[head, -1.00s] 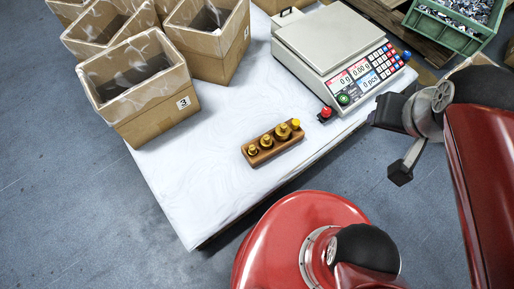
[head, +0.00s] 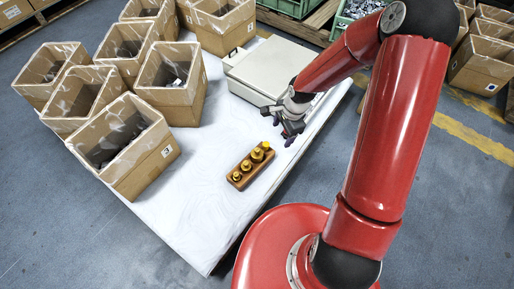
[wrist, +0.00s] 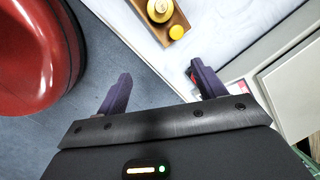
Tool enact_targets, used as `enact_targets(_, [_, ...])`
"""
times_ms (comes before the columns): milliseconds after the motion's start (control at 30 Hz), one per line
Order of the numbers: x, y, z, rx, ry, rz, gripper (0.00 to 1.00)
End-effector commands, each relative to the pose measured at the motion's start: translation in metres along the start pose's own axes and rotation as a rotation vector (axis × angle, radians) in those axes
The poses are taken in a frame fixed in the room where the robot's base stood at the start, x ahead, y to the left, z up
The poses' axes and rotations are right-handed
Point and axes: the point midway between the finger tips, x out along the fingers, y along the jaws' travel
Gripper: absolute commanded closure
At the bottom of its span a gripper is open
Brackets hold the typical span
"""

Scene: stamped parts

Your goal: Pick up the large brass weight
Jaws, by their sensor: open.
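The large brass weight (head: 257,155) stands in a wooden block (head: 238,183) on the white table, in a row with smaller brass weights. A small bright yellow piece (head: 266,146) sits beside it at the block's end. In the wrist view, the large weight (wrist: 160,9) is at the top edge, with the yellow piece (wrist: 176,32) just below it. My gripper (head: 284,128) is above the table, up and right of the block in the head view. In the wrist view, its dark fingers (wrist: 162,82) are spread apart with nothing between them, clear of the weight.
A scale (head: 262,70) stands behind my gripper, partly hidden by my arm. Several open cardboard boxes (head: 128,165) crowd the table's left and back. The white table top (head: 190,200) is clear left of and in front of the block.

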Motion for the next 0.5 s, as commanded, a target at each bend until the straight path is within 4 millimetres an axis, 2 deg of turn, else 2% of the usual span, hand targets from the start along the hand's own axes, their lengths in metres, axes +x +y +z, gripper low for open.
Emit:
enact_targets(100, [0.028, -0.005, 0.017, 0.161, -0.109, 0.002, 0.31])
enact_targets(200, [0.046, -0.009, 0.028, 0.264, -0.172, 0.0, 0.31])
enact_targets(500, [0.078, -0.013, 0.042, 0.368, -0.234, 0.001, 0.31])
